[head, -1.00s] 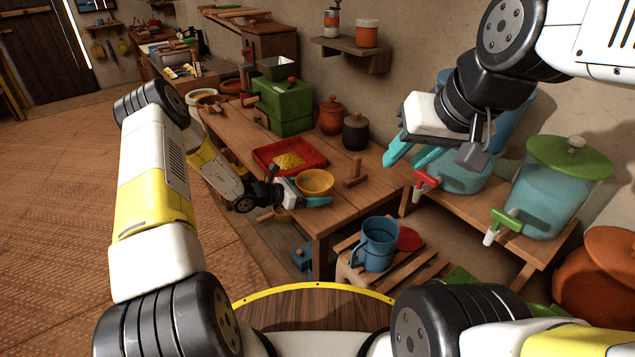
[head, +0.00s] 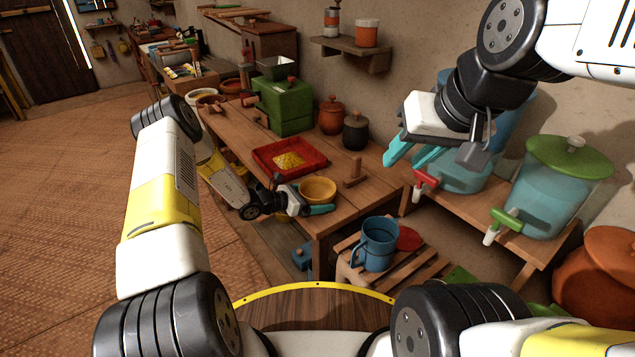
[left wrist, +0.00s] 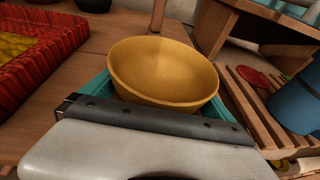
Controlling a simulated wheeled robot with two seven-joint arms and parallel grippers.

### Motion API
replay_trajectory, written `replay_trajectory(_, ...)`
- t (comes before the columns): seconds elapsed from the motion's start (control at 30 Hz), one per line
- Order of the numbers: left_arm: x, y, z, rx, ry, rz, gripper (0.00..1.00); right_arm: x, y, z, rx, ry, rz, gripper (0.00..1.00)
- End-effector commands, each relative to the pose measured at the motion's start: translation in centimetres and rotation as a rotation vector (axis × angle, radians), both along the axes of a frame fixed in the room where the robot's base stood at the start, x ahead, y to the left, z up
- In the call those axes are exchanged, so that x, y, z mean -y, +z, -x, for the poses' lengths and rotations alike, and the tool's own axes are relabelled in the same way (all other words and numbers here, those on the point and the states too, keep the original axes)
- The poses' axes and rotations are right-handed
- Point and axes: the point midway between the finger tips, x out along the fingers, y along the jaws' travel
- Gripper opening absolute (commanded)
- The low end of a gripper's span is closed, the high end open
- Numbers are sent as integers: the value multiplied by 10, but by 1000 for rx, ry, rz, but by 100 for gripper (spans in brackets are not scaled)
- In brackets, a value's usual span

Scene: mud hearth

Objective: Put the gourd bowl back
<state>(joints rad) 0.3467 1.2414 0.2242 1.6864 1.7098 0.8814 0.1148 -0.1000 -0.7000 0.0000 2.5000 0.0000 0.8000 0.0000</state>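The gourd bowl (head: 318,189) is a round ochre-yellow bowl near the front end of the wooden work table (head: 340,210). In the left wrist view the bowl (left wrist: 163,72) looks empty, rim up, between my teal fingers. My left gripper (head: 318,209) has its fingers on opposite sides of the bowl, seemingly touching it. The bowl's underside is hidden, so I cannot tell whether it rests on the table. My right gripper (head: 412,153) is raised in front of the water dispensers, empty, with its teal fingers apart.
A red tray (head: 312,166) with yellow contents lies just behind the bowl. A wooden peg stand (head: 354,173) is to its right. A blue mug (head: 378,243) stands on a low slatted stool (head: 413,275). Two lidded pots (head: 356,131) and a green box (head: 287,108) stand farther back.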

Motion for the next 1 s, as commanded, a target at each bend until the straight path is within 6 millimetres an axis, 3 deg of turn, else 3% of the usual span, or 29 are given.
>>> replay_trajectory(0.17,-5,4,3,-1,0,0,100,0,0,0,0,0,0,36)
replay_trajectory(0.7,-90,35,50,-1,1,-1,100,0,0,0,0,0,0,36)
replay_trajectory(0.87,-98,41,56,6,-9,-7,100,0,0,0,0,0,0,36)
replay_trajectory(1.0,-93,71,63,67,-91,-65,100,0,0,0,0,0,0,36)
